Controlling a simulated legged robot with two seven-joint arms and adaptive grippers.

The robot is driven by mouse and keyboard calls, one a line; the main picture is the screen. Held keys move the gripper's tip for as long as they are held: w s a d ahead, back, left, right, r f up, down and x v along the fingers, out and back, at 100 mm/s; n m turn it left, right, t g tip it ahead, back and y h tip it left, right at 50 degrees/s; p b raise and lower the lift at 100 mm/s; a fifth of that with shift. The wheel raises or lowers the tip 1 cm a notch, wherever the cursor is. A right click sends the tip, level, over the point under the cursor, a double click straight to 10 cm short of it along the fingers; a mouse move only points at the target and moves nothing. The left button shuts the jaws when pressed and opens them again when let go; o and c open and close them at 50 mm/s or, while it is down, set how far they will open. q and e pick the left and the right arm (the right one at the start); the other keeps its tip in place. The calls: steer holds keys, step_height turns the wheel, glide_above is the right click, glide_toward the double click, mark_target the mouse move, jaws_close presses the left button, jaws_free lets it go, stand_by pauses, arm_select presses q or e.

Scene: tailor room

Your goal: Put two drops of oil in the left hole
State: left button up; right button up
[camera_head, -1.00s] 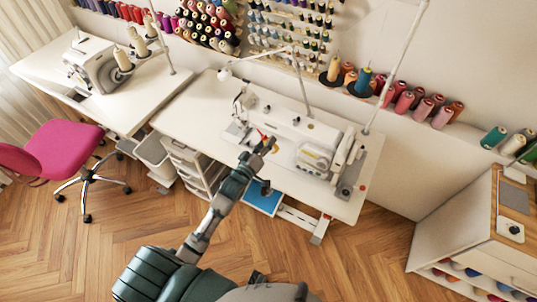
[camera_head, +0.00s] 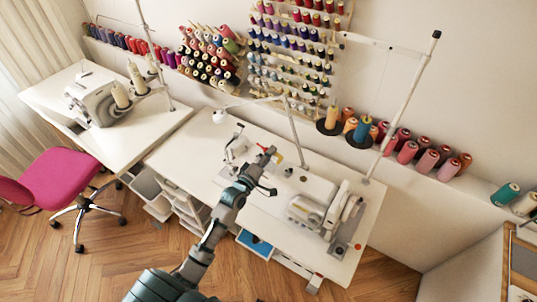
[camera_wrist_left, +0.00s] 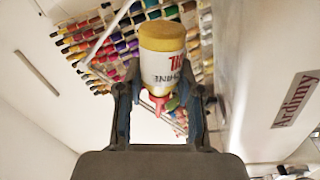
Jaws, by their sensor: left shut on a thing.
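In the head view the bottle is mostly hidden by the gripper; only small red and yellow parts show. The machine's white side with the "Ardimy" label fills the right of the wrist view. Small dark round spots lie on the machine's top; I cannot tell which is the left hole.
The machine stands on a white table (camera_head: 200,160). A tall thread stand (camera_head: 400,105) rises behind it. Spools (camera_head: 425,160) line the wall shelf. A second machine (camera_head: 92,100) and a pink chair (camera_head: 62,178) are at the left. Wooden floor lies in front.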

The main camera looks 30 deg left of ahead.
arm_select(q)
steer(key=shift+w+f+n, duration=0.25)
steer(key=shift+f+n, duration=0.25)
steer(key=shift+n, duration=0.6)
steer(key=shift+s+r, duration=0.15)
arm_select(e)
steer(key=shift+w+a+r, duration=0.1)
steer(key=shift+w+a, duration=0.15)
steer(key=shift+w, duration=0.55)
arm_select(q)
steer(key=shift+s+n+p, duration=0.1)
steer(key=shift+n+p, duration=0.35)
steer(key=shift+n, duration=0.05)
steer(key=shift+d, duration=0.1)
arm_select(e)
steer(key=shift+r, duration=0.35)
steer(key=shift+w, duration=0.1)
arm_select(q)
steer(key=shift+f, duration=0.2)
arm_select(e)
steer(key=shift+r, duration=0.1)
